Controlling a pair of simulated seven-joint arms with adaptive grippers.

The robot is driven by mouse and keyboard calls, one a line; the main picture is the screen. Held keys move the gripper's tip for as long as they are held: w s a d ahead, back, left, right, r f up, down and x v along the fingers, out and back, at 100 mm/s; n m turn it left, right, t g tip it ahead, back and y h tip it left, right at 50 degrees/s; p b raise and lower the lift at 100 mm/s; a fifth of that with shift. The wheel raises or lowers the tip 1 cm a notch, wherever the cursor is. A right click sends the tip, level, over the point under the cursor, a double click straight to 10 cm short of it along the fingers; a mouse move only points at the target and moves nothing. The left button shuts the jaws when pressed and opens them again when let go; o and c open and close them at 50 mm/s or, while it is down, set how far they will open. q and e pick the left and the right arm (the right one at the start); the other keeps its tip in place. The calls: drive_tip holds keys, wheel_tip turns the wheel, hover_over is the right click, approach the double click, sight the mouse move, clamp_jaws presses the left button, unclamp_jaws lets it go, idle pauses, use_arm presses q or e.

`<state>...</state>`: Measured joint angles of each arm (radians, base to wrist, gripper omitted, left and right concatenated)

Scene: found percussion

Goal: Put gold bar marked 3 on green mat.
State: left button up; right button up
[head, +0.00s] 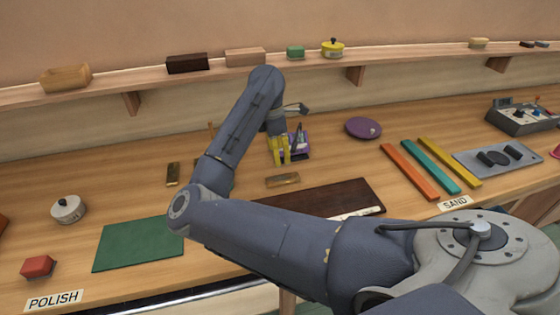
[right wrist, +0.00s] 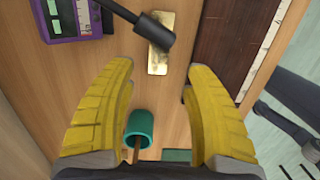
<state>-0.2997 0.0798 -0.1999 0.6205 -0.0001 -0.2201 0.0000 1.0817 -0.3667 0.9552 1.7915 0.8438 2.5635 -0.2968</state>
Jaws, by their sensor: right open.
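A gold bar (head: 283,180) lies on the bench behind the dark brown board. Another gold bar (head: 173,174) lies farther left, beyond the green mat (head: 140,243). I cannot read a number on either bar in the head view. My right gripper (head: 282,160), with yellow fingers, is over the bench just behind the nearer bar. In the right wrist view, the open, empty right gripper (right wrist: 158,100) has a gold bar (right wrist: 158,67) ahead of its fingertips. A black mallet head (right wrist: 155,31) hides part of that bar. My left gripper is not in view.
A purple device (right wrist: 75,18) stands near the right gripper. A teal cylinder (right wrist: 139,124) shows between its fingers. The dark board (head: 325,198) lies in front of the nearer bar.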

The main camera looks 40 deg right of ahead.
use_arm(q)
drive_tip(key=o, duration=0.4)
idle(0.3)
